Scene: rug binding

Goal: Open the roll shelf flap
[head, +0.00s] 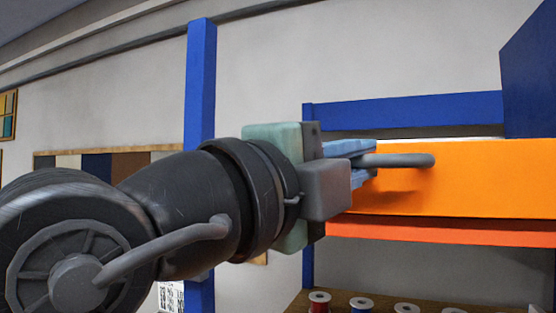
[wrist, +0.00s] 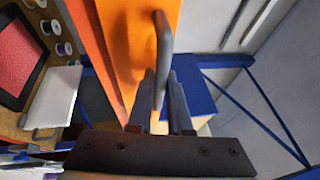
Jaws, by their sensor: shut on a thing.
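The roll shelf flap (head: 470,182) is an orange panel on a blue-framed shelf at the right of the head view. It also shows in the wrist view (wrist: 138,42). A grey bar handle (head: 405,160) stands out from its face. In the wrist view the handle (wrist: 163,40) runs down between my fingers. My gripper (head: 362,165) is at the left end of the handle, its blue fingers shut on it. The exact contact is partly hidden by the gripper body. The flap's front faces me, and how far it is open I cannot tell.
A blue post (head: 200,85) stands left of the shelf, behind my arm. Several thread spools (head: 361,304) sit on a wooden shelf below the flap. In the wrist view, a white box (wrist: 53,97) and a red panel (wrist: 22,50) lie at the left.

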